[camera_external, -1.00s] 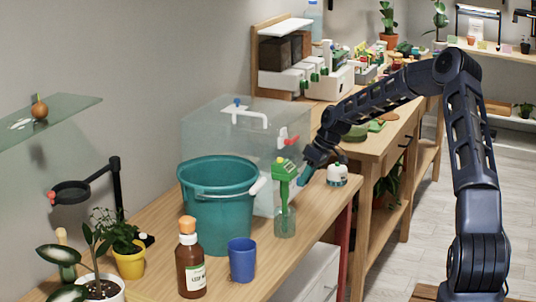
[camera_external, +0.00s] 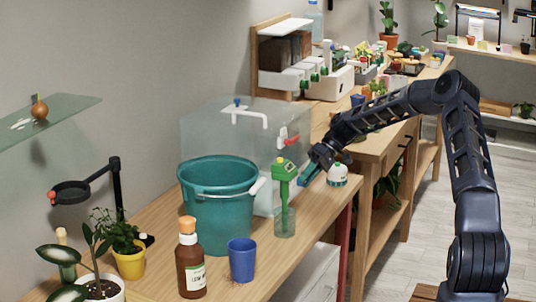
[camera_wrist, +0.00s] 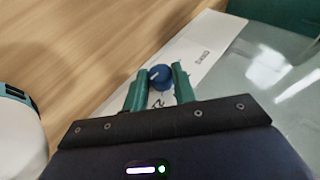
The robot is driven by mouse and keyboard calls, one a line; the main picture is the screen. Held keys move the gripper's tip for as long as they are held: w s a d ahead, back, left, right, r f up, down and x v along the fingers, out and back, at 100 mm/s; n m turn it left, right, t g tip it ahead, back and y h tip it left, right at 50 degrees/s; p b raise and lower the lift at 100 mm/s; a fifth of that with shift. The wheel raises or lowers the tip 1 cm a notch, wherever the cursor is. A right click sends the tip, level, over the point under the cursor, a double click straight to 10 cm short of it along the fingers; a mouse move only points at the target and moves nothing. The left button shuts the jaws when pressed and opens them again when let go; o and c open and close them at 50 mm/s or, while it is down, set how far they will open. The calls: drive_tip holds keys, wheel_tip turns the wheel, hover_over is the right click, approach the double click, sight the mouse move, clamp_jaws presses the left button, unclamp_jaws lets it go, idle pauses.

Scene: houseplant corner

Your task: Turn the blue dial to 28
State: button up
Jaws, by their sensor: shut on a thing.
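In the wrist view, the blue dial (camera_wrist: 160,77) is a small round knob with a pale pointer line on top. It sits on a white panel strip (camera_wrist: 187,55) with dark printing too small to read. My gripper (camera_wrist: 159,80) has its two teal fingers on either side of the dial, shut on it. I cannot read the dial's setting. The dial is not distinguishable there.
A clear box (camera_external: 205,123) with a white handle and red tap stands behind the teal bucket (camera_external: 216,222). A white bottle with a teal band (camera_external: 337,177) stands close right of my gripper. A brown bottle (camera_external: 190,265) and blue cup (camera_external: 242,260) stand in front.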

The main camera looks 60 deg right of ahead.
idle(0.3)
drive_tip(key=o, duration=1)
drive_tip(key=v, duration=1.1)
drive_tip(key=shift+f, duration=0.15)
